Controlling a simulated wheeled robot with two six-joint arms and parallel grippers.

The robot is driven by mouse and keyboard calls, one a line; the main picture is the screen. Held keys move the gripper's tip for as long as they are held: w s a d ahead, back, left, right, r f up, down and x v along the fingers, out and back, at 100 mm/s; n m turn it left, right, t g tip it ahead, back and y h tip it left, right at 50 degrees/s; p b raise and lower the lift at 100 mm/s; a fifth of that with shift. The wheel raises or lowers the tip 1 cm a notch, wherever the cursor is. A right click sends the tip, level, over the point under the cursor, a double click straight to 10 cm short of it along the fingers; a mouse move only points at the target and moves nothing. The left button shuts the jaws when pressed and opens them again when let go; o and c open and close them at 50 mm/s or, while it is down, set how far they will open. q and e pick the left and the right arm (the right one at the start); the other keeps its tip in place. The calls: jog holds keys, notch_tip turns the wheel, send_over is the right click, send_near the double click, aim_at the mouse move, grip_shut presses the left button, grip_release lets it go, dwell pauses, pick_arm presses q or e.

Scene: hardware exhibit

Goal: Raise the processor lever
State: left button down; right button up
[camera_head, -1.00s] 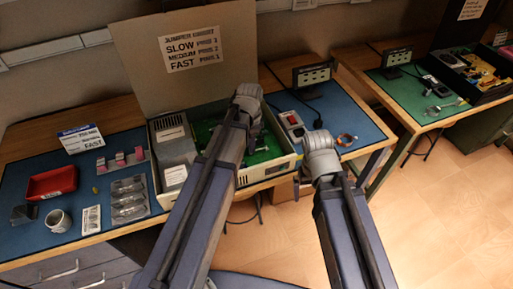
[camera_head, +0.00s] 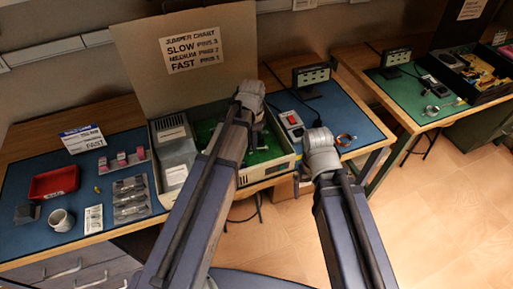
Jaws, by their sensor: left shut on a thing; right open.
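The open computer case (camera_head: 265,174) stands on the blue mat of the near bench, its green board (camera_head: 264,153) partly visible inside. The processor lever cannot be made out; my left arm covers the middle of the case. My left gripper (camera_head: 251,92) reaches over the case toward its back. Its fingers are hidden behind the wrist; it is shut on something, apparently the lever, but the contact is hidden. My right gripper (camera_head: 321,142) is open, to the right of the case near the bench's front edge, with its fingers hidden.
A jumper chart board (camera_head: 190,85) stands behind the case. A red switch box (camera_head: 291,122) and a round coil (camera_head: 345,139) lie to the right. A red tray (camera_head: 54,182), a cup (camera_head: 60,220) and clear packs (camera_head: 130,198) are on the left.

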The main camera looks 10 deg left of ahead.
pick_arm(q)
jog(key=shift+w+d+r+p, duration=0.3)
jog(key=shift+r+p, duration=0.1)
jog(key=shift+r, duration=0.1)
dwell(0.3)
jog(key=shift+w+d+r+p, duration=0.1)
jog(key=shift+d+r+p, duration=0.15)
jog(key=shift+r+p, duration=0.1)
jog(key=c, duration=1.1)
grip_release()
jog(key=shift+c, duration=0.2)
jog(key=shift+r, duration=0.1)
notch_tip(320, 180, up, 7)
jog(key=a+p, duration=0.1)
jog(key=p, duration=0.6)
jog(key=shift+s, duration=0.4)
